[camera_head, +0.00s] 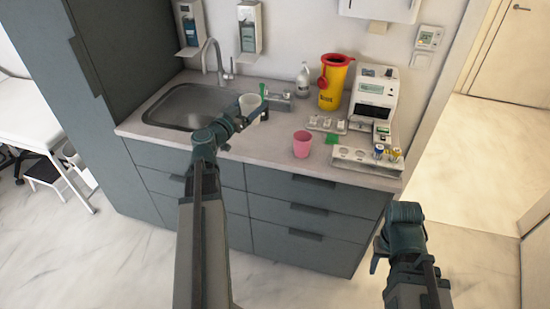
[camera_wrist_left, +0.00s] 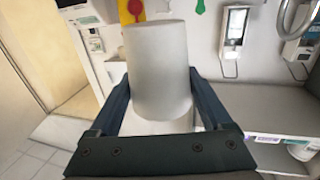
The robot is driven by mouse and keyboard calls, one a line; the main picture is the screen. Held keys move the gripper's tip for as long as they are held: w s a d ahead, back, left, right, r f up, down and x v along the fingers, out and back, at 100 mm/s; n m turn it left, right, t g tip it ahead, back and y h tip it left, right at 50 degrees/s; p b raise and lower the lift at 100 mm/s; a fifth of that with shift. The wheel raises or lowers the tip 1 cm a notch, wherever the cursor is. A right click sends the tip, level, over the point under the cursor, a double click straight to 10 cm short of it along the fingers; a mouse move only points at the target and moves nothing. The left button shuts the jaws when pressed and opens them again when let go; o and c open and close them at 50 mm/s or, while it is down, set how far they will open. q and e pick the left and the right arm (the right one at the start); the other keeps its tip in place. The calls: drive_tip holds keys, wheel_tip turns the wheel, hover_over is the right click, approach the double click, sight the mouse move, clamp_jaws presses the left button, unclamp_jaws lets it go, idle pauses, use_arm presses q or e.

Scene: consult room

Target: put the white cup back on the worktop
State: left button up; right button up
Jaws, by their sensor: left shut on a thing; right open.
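The white cup (camera_head: 250,106) is held in my left gripper (camera_head: 249,115), over the worktop (camera_head: 232,145) just right of the sink. In the left wrist view the cup (camera_wrist_left: 160,75) sits between the two fingers of my left gripper (camera_wrist_left: 165,100), which are shut on it. The cup looks upright in the head view. I cannot tell whether its base touches the worktop. My right gripper (camera_head: 379,254) is open and low in front of the cabinets, away from the worktop; its fingers are mostly hidden behind its wrist.
The sink (camera_head: 180,108) with its tap (camera_head: 218,65) is left of the cup. To the right stand a pink cup (camera_head: 302,144), a yellow sharps bin (camera_head: 333,82), a white analyser (camera_head: 373,95) and a tube rack (camera_head: 366,161). A white bottle (camera_head: 303,80) stands behind. Bare worktop lies in front.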

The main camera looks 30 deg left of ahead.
use_arm(q)
drive_tip(key=s+f+m+h+b, duration=0.1)
drive_tip(key=s+f+h+b, duration=0.1)
drive_tip(key=s+f+b, duration=0.8)
drive_tip(key=w+d+f, duration=0.1)
drive_tip(key=w, duration=0.7)
drive_tip(key=w+d+f, duration=0.1)
drive_tip(key=w+d, duration=0.1)
drive_tip(key=w, duration=0.6)
drive_tip(key=shift+w+d+f+b, duration=0.15)
drive_tip(key=shift+w+f+b, duration=0.05)
drive_tip(key=shift+f+b, duration=0.1)
drive_tip(key=f+b, duration=0.1)
drive_tip(key=b, duration=0.1)
drive_tip(key=w+f+b, duration=0.1)
drive_tip(key=f, duration=0.1)
drive_tip(key=shift+w+d+f+b, duration=0.1)
drive_tip(key=shift+d+f+b, duration=0.1)
drive_tip(key=shift+f+b, duration=0.15)
